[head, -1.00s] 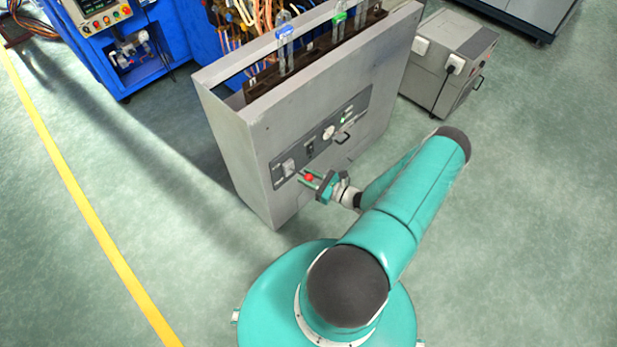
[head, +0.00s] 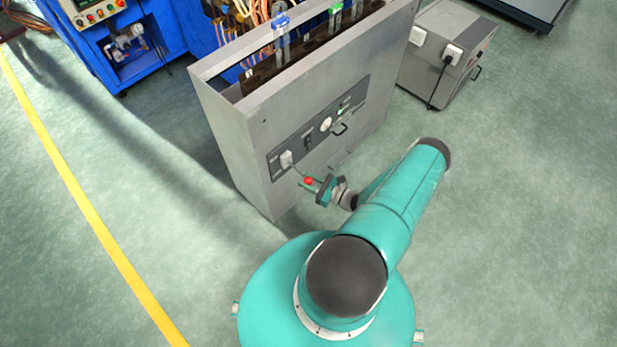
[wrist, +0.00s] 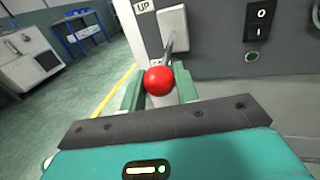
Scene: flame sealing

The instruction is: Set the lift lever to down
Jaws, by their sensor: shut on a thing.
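The lift lever has a red ball knob (head: 309,181) on a thin metal shaft from a white plate (head: 286,158) on the grey cabinet's front. My gripper (head: 312,183) is at the knob. In the wrist view the red ball (wrist: 158,80) sits between my green gripper fingers (wrist: 158,92), which are shut on it. The shaft slants down from the white lever plate (wrist: 172,28) to the ball. An "UP" label (wrist: 143,6) is beside the plate's top. A lower label is mostly hidden behind the ball and shaft.
Glass tubes stand on top of the cabinet (head: 250,130). Open floor lies left and right.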

